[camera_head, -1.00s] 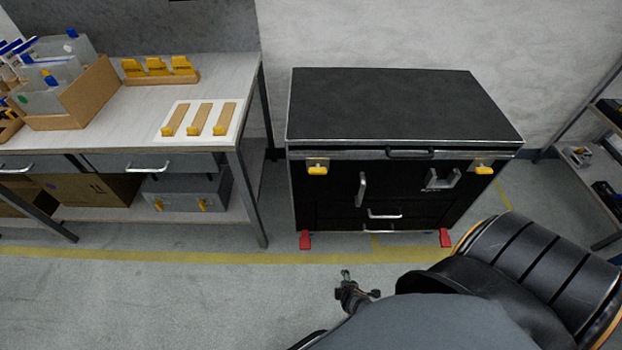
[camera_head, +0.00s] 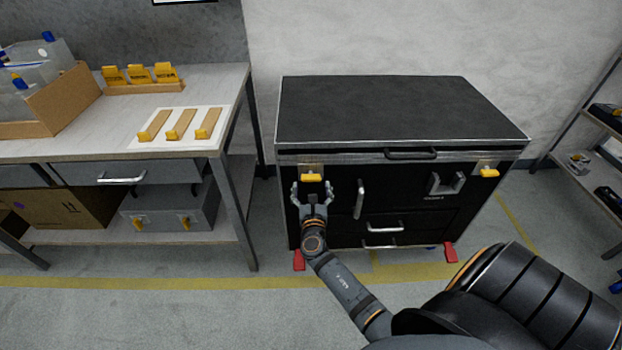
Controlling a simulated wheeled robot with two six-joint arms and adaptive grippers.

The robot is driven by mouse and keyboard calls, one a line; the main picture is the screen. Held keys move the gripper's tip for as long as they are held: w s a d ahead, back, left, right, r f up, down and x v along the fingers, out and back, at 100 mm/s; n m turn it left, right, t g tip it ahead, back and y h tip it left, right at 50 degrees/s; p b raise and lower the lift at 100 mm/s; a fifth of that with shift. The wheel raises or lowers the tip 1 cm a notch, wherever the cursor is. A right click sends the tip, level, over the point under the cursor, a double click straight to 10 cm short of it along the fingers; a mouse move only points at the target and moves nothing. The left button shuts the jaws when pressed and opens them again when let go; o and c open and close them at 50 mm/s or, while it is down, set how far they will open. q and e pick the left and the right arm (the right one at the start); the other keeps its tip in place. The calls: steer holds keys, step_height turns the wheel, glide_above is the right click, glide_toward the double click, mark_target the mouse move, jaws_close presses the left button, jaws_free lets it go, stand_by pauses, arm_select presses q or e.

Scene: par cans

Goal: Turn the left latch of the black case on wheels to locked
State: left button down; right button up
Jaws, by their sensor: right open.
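The black case on wheels (camera_head: 400,108) stands against the wall with its lid shut. Its left latch (camera_head: 312,177) is a yellow handle on a metal plate at the upper left of the front, lying horizontal. My right gripper (camera_head: 313,191) is open, just below the left latch, with its fingers pointing up and one at either side of the yellow handle. I cannot tell whether they touch it. The right latch (camera_head: 489,173) is a similar yellow handle at the upper right of the front. My left gripper is not in view.
A lid handle (camera_head: 410,154), a vertical handle (camera_head: 360,198) and a grey bracket (camera_head: 447,184) are on the case front. Red wheel pedals (camera_head: 299,260) show at its foot. A workbench (camera_head: 120,150) stands close at left, a shelf (camera_head: 595,150) at right. Floor before the case is clear.

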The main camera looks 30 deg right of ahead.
mark_target(311, 181)
steer(key=x, duration=0.4)
steer(key=shift+w+d, duration=0.15)
steer(key=shift+w, duration=0.05)
steer(key=c, duration=1.2)
steer(key=shift+o, duration=0.2)
